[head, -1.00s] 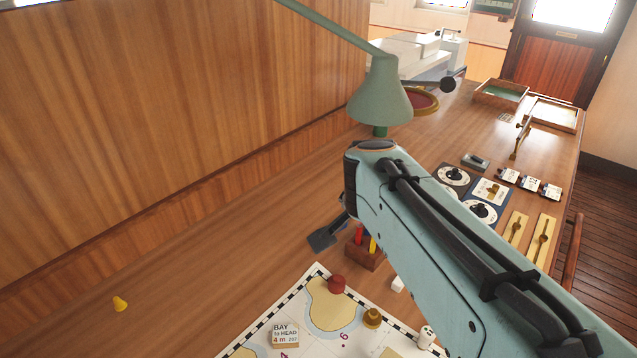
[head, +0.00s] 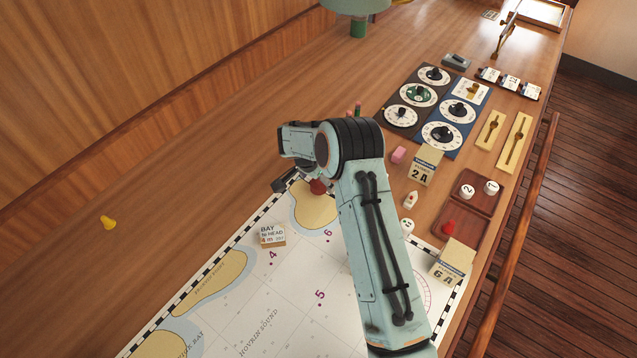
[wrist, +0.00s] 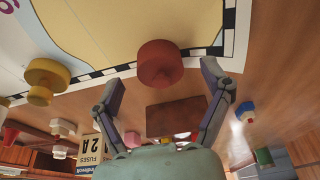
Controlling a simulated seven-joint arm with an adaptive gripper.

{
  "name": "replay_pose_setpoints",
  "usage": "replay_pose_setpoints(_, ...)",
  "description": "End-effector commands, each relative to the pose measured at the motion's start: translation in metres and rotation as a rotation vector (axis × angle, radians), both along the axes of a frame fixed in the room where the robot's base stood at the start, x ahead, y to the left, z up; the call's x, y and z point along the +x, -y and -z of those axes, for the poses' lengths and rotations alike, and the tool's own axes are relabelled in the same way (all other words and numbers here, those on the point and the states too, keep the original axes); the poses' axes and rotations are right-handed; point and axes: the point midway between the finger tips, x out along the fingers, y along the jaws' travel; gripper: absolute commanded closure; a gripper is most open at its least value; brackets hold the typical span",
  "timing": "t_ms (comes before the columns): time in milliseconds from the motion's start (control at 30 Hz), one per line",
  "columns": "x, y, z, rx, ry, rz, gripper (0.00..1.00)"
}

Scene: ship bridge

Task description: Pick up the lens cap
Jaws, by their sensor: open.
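I cannot make out for certain which object is the lens cap. My gripper (wrist: 162,73) is open in the wrist view, its two fingers spread above the chart's edge. A round red piece (wrist: 165,63) shows between the fingertips, with nothing visibly held. The same red piece shows in the head view (head: 318,187), on the chart just below my wrist. An ochre knob-shaped piece (wrist: 45,82) is left of the fingers in the wrist view. In the head view my arm hides most of my gripper.
A brown wooden box (wrist: 178,117) lies between the fingers' bases in the wrist view.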

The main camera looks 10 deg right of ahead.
Motion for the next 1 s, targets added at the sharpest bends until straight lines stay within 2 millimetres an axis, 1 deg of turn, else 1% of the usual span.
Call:
replay_pose_setpoints(33, 0.0010, 0.0014, 0.0061, 0.000, -0.001, 0.000, 0.21)
replay_pose_setpoints(133, 0.0025, 0.0028, 0.0119, 0.001, -0.001, 0.000, 0.21)
replay_pose_setpoints(367, 0.0030, 0.0031, 0.0132, 0.000, 0.000, -0.001, 0.21)
replay_pose_setpoints(400, 0.0029, 0.0030, 0.0133, 0.000, 0.000, -0.001, 0.25)
replay_pose_setpoints(500, 0.0029, 0.0030, 0.0132, 0.000, 0.000, -0.001, 0.52)
replay_pose_setpoints(533, 0.0029, 0.0031, 0.0130, 0.000, 0.000, -0.001, 0.60)
replay_pose_setpoints(567, 0.0029, 0.0031, 0.0130, 0.000, 0.000, -0.001, 0.65)
replay_pose_setpoints(600, 0.0029, 0.0030, 0.0131, 0.000, 0.000, -0.001, 0.67)
replay_pose_setpoints(1000, 0.0030, 0.0030, 0.0108, 0.000, 0.000, -0.001, 0.67)
